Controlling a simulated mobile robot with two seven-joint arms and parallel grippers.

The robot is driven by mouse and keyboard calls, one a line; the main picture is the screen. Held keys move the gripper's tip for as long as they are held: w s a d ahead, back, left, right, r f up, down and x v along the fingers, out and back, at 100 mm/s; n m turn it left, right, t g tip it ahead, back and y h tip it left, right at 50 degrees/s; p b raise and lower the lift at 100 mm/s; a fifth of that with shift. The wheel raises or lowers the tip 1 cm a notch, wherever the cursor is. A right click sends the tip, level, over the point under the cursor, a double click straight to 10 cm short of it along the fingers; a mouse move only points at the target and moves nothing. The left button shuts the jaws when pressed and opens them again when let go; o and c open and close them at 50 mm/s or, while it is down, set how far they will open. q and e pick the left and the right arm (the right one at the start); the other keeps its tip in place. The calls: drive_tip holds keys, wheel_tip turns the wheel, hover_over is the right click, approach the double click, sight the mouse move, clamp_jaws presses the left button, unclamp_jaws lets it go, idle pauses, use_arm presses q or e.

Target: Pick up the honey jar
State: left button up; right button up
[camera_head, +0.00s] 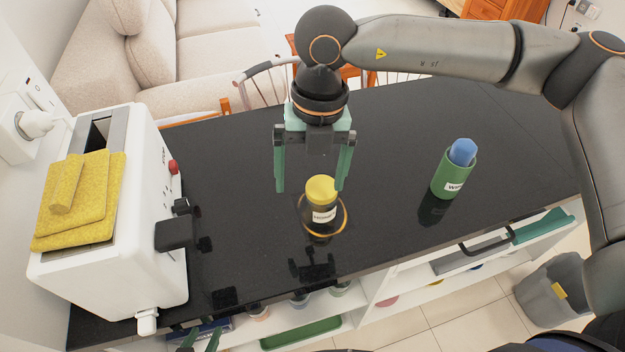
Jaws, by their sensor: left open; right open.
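The honey jar (322,214) is a dark jar with a yellow lid and a white label. The lid shows between the fingertips, nearer the right one; I see no contact, and the exact height gap is hard to tell.
A white toaster (125,215) with a yellow cloth (80,200) on top stands at the left. A green container with a blue top (455,170) stands to the right of the jar. The black counter (400,130) between is clear. An open shelf lies beneath; a grey bin (550,290) stands at right.

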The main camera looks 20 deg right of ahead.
sight(322, 188)
drive_tip(key=w+d, duration=0.1)
drive_tip(key=w+d+h, duration=0.1)
drive_tip(key=shift+w+d+r+m+t, duration=0.25)
drive_tip(key=shift+d+r+m+t, duration=0.05)
drive_tip(key=shift+d+r+t, duration=0.1)
wheel_tip(322, 188, down, 6)
drive_tip(key=shift+f+p, duration=0.15)
drive_tip(key=shift+p, duration=0.25)
drive_tip(key=shift+w+f+p, duration=0.15)
drive_tip(key=shift+f+p, duration=0.4)
drive_tip(key=shift+f, duration=2.4)
use_arm(q)
drive_tip(key=shift+w+r, duration=0.25)
drive_tip(key=shift+r, duration=0.7)
use_arm(e)
drive_tip(key=c, duration=1.4)
